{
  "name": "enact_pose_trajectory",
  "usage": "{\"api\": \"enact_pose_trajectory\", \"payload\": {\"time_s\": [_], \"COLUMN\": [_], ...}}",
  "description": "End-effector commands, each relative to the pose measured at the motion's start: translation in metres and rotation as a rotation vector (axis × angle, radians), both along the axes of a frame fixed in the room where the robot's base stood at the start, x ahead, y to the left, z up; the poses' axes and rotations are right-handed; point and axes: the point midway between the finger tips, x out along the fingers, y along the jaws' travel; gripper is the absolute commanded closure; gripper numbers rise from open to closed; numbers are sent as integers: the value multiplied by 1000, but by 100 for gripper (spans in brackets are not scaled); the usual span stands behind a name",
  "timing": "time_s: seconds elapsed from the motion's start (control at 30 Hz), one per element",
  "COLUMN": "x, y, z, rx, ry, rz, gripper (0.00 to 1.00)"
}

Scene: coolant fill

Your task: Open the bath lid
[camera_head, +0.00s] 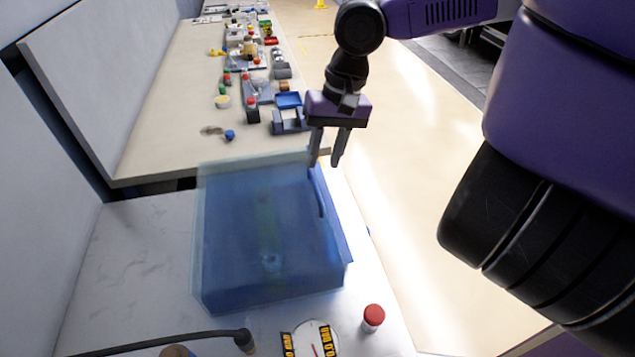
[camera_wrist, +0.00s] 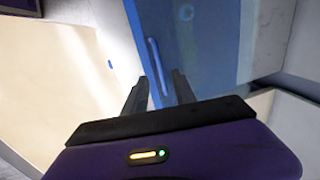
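The blue bath (camera_head: 270,285) stands on a marble-look counter, with a translucent bluish lid (camera_head: 235,215) that appears to lie flat over its top. A blue bar handle (camera_head: 319,192) runs along the lid's right edge; it also shows in the wrist view (camera_wrist: 157,68). My gripper (camera_head: 326,162) hangs fingers down by the far right corner of the bath, near the handle's far end. Its two fingers are apart with nothing held. In the wrist view my gripper (camera_wrist: 160,88) has the handle lined up between its fingertips; I cannot tell whether they touch it.
A red-capped bottle (camera_head: 373,318), a round dial (camera_head: 312,342) and a black hose (camera_head: 170,343) are at the near counter edge. A second table (camera_head: 150,150) with many small items lies beyond. A wall stands left; open floor (camera_head: 415,190) lies right.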

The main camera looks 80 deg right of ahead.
Motion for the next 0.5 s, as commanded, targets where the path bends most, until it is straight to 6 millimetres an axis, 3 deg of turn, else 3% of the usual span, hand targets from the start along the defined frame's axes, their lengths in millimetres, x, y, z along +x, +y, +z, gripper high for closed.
{"api": "enact_pose_trajectory", "payload": {"time_s": [0.5], "x": [10], "y": [4], "z": [-59], "rx": [0], "ry": [2], "rz": [-2], "gripper": [67]}}
